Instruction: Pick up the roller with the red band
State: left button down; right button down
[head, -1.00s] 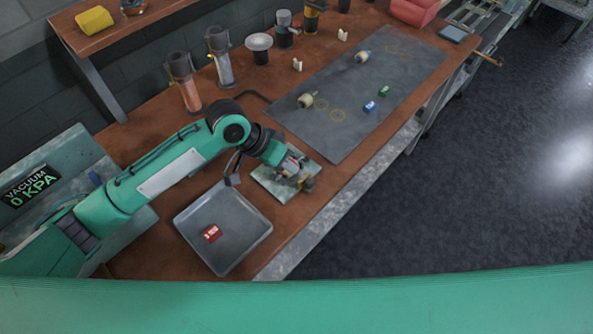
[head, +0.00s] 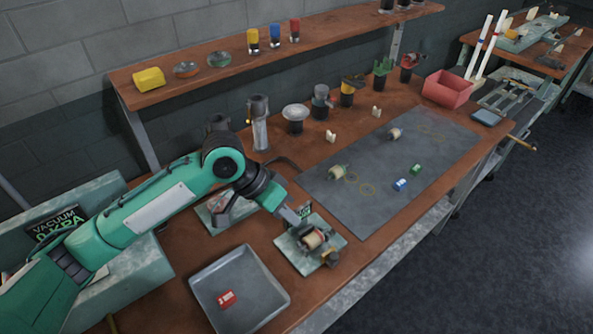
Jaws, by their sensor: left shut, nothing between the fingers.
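My left gripper (head: 297,221) is shut and empty, at the upper left edge of a small metal plate fixture (head: 290,257). A pale roller (head: 313,238) with a reddish-brown part sits in this fixture, just beyond the fingertips; whether they touch is too small to tell. Two other pale rollers lie on the grey mat: one with a greenish end (head: 338,172) near its left side, one with a dark bluish end (head: 394,134) further back. I see no clear red band on either of these. My right gripper is out of view.
A grey tray (head: 281,297) with a red tag (head: 226,298) stands in front of the fixture. The grey mat (head: 385,205) also bears a blue block (head: 400,185) and a green block (head: 416,169). A red bin (head: 447,89) stands at the back right. Much of the mat is bare.

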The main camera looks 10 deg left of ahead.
aim_at(315, 238)
jog(key=k+l, duration=0.15)
jog(key=k, duration=0.6)
jog(key=k+l, duration=0.15)
jog(key=k, duration=0.6)
